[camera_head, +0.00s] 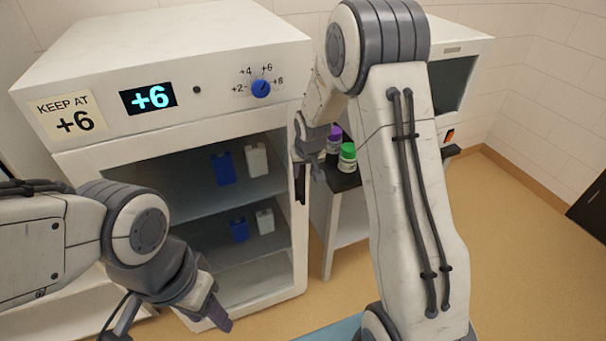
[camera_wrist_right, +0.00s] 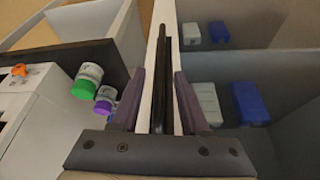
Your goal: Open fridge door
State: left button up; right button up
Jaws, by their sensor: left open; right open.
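The white fridge (camera_head: 200,50) stands at the left in the head view. Its door (camera_head: 298,262) looks shut, with a white frame around a see-through pane. The dark upright door handle (camera_wrist_right: 168,75) is on the door's right side. My right gripper (camera_head: 304,160) is at this handle. In the right wrist view my right gripper (camera_wrist_right: 158,90) is open, with one finger on each side of the handle; I cannot tell whether they touch it. My left gripper (camera_head: 172,318) is open and empty, low in front of the fridge.
Blue (camera_head: 222,169) and white (camera_head: 257,159) containers stand on the shelves behind the pane. Right of the fridge, a green-capped bottle (camera_head: 347,158) and a purple-capped bottle (camera_head: 334,138) stand on a dark-topped bench. Open floor (camera_head: 525,250) lies at the right.

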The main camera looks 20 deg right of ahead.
aim_at(304, 174)
jog(key=shift+x, duration=1.55)
grip_shut()
